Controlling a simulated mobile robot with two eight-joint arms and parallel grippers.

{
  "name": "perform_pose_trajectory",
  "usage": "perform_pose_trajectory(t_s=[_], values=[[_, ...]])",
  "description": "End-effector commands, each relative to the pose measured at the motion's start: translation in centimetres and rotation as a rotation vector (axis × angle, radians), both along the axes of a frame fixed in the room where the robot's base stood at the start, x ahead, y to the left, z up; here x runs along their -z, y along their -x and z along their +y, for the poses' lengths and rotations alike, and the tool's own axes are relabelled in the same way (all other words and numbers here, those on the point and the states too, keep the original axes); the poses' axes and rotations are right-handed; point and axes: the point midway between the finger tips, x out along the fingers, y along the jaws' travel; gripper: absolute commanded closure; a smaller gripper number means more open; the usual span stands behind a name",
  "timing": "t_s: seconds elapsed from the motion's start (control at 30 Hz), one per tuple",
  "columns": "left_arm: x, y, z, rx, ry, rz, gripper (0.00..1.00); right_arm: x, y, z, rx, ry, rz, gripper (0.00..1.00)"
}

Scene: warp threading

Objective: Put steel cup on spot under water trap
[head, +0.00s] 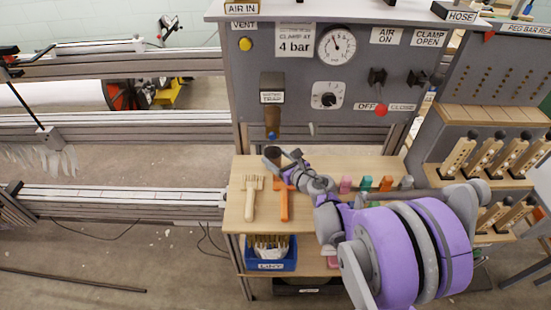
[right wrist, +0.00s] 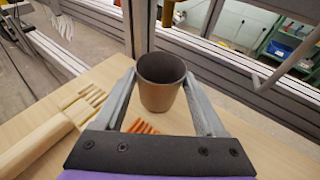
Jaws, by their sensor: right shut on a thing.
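The steel cup (right wrist: 162,82) stands upright between the fingers of my right gripper (right wrist: 160,92) in the right wrist view, with its open top showing dark and empty. In the head view the cup (head: 271,154) is small at the back left of the wooden shelf, and my right gripper (head: 283,160) is shut on it. The water trap (head: 272,110) hangs on the grey panel just above the cup. The spot under it is not visible. I cannot tell whether the cup touches the shelf. My left gripper is not in view.
The wooden shelf (head: 238,211) holds a pale comb tool (head: 251,198) and an orange comb tool (head: 283,203) in front of the cup. Several coloured pieces stand to the right behind my arm. A blue bin (head: 270,264) sits below. Metal rails lie left.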

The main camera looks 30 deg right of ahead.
Motion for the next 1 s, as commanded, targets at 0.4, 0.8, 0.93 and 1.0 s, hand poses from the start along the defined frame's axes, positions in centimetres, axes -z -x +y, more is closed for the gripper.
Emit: perform_pose_trajectory(t_s=[0.4, 0.8, 0.93, 1.0], values=[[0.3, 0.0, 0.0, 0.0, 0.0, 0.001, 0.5, 0.3, 0.0, 0.0, 0.0, 0.0, 0.0, 0.0], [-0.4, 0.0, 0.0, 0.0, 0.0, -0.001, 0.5, -0.9, 2.6, -0.1, 0.002, 0.0, 0.0, 0.0], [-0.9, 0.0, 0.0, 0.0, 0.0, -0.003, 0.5, -1.8, 5.4, -0.2, 0.004, 0.0, 0.0, 0.0], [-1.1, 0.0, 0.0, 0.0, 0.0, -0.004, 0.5, -2.3, 6.9, -0.3, 0.003, 0.0, 0.0, 0.0]])
